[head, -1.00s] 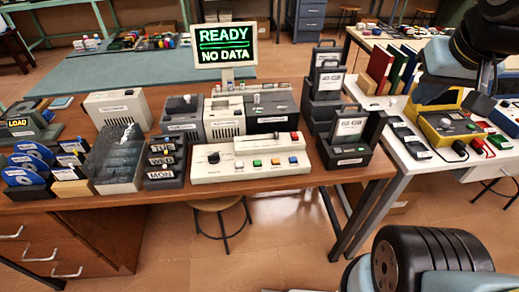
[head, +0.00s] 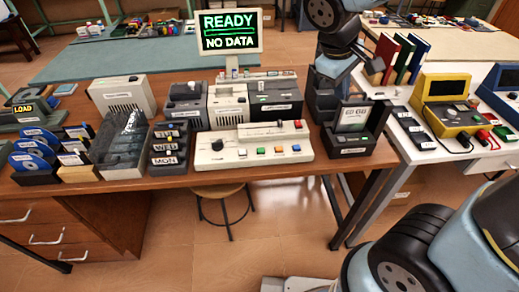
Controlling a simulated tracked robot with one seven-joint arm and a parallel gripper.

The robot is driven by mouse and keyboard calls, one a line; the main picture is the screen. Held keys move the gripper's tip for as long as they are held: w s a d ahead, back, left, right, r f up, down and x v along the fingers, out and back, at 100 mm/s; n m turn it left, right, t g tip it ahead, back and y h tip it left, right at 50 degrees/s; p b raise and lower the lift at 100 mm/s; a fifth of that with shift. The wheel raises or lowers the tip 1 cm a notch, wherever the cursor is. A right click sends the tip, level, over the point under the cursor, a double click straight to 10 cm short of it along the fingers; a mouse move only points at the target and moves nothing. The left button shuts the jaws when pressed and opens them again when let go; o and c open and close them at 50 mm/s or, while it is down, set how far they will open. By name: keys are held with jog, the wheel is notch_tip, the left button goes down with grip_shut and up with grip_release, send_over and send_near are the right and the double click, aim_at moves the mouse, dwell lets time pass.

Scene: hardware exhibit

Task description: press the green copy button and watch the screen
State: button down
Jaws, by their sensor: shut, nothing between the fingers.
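A cream console (head: 215,157) stands near the front edge of the wooden table, with a dark knob at its left and a row of coloured buttons. My gripper (head: 336,68) is shut and empty, up and to the right of the console, over the black holders. It is apart from the green button. Its fingertips are hard to make out against the dark things behind.
A black holder (head: 352,142) stands just right of the console. A stand with "WED" and "MON" labels (head: 166,150) and a clear case (head: 118,150) are to its left. Grey and cream devices (head: 228,108) stand close behind. The floor in front is free except for a stool (head: 218,190).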

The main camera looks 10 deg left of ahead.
jog(key=w+a+f+n+t+h, duration=0.1)
jog(key=a+f+n+h, duration=0.1)
jog(key=a+f+n, duration=0.5)
jog(key=n+t, duration=0.2)
jog(key=t, duration=0.1)
send_over(259, 151)
notch_tip(259, 151, down, 3)
jog(key=shift+s+f+h, duration=0.1)
jog(key=shift+f+h, duration=0.05)
jog(key=shift+h, duration=0.25)
jog(key=shift+f, duration=0.15)
jog(key=shift+f, duration=4.25)
jog(key=shift+f, duration=0.1)
jog(key=shift+f, duration=0.25)
